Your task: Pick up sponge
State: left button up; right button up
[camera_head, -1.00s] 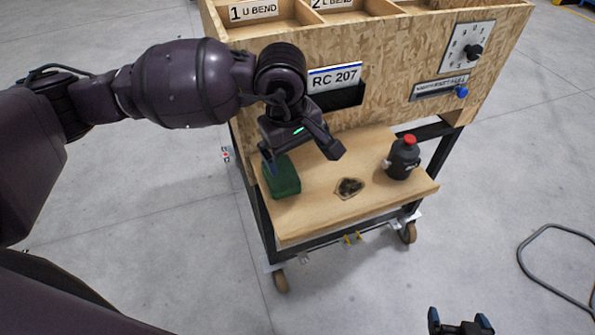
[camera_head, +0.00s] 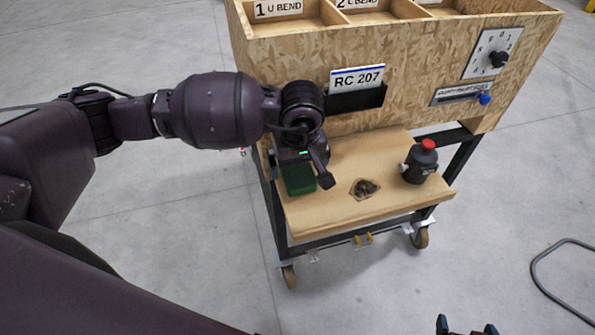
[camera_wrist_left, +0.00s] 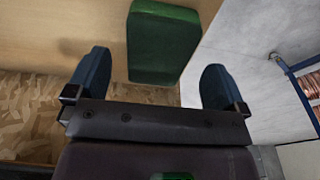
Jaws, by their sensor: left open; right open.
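The sponge (camera_head: 299,180) is a dark green block on the left end of the wooden shelf of the cart. It also shows in the left wrist view (camera_wrist_left: 162,45), at the top, ahead of the fingers and across the gap between them. My left gripper (camera_head: 299,172) is open over the sponge, a finger to either side in the head view; nothing is held. In the left wrist view its two blue fingertips (camera_wrist_left: 153,80) are wide apart. My right gripper (camera_head: 467,328) is open and empty at the bottom edge of the head view, mostly cut off.
The wooden shelf (camera_head: 330,210) also bears a small dark pile (camera_head: 365,188) and a dark bottle with a red cap (camera_head: 420,162). The cart's chipboard box front (camera_head: 420,70) rises behind, with an RC 207 sign (camera_head: 357,77). A cable (camera_head: 560,285) lies on the floor at right.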

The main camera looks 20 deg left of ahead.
pick_arm(q)
jog(key=shift+w+a+f, duration=0.1)
jog(key=shift+w+f, duration=0.1)
jog(key=shift+f, duration=0.35)
jog(key=shift+w+a+f, duration=0.1)
jog(key=shift+w+f, duration=0.1)
jog(key=shift+f, duration=0.9)
jog(key=shift+c, duration=0.5)
jog(key=c, duration=1)
jog(key=shift+o, duration=0.2)
jog(key=shift+r, duration=0.1)
notch_tip(320, 180, up, 19)
jog(key=b, duration=0.1)
jog(key=m, duration=0.7)
send_near(297, 169)
jog(key=a+f, duration=0.3)
jog(key=a, duration=0.3)
jog(key=shift+s+a+f+h, duration=0.3)
jog(key=shift+s+h, duration=0.1)
jog(key=shift+s, duration=0.1)
